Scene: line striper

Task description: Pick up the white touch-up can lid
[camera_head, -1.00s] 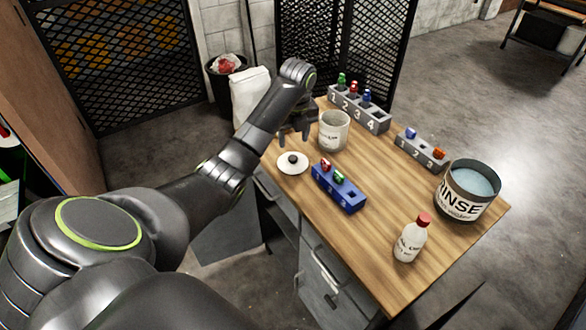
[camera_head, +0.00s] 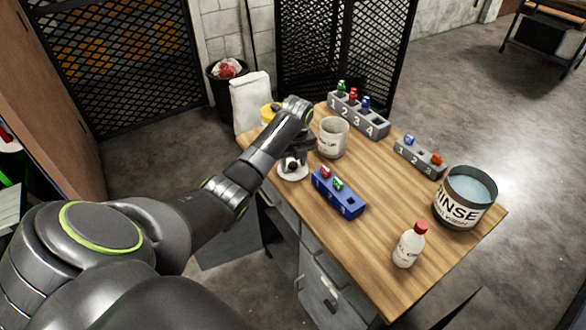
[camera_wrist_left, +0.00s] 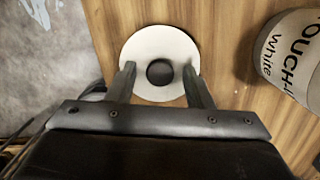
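The white touch-up can lid (camera_head: 292,173) is a flat white disc with a dark round knob, lying on the wooden table near its left edge. In the left wrist view the lid (camera_wrist_left: 160,44) lies just ahead of my gripper, its black knob between the fingers. My left gripper (camera_head: 290,160) is over the lid, and in the left wrist view its two fingers (camera_wrist_left: 160,76) are apart, with visible space on both sides of the knob. The white touch-up can (camera_head: 333,138) stands beside it, labelled in the left wrist view (camera_wrist_left: 292,55). My right gripper is not in view.
A blue numbered block (camera_head: 338,194) with small coloured pieces sits close to the lid. Grey numbered racks (camera_head: 358,118) stand behind, with a rinse can (camera_head: 464,197) and red-capped bottle (camera_head: 408,245) at right. The table's middle is clear.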

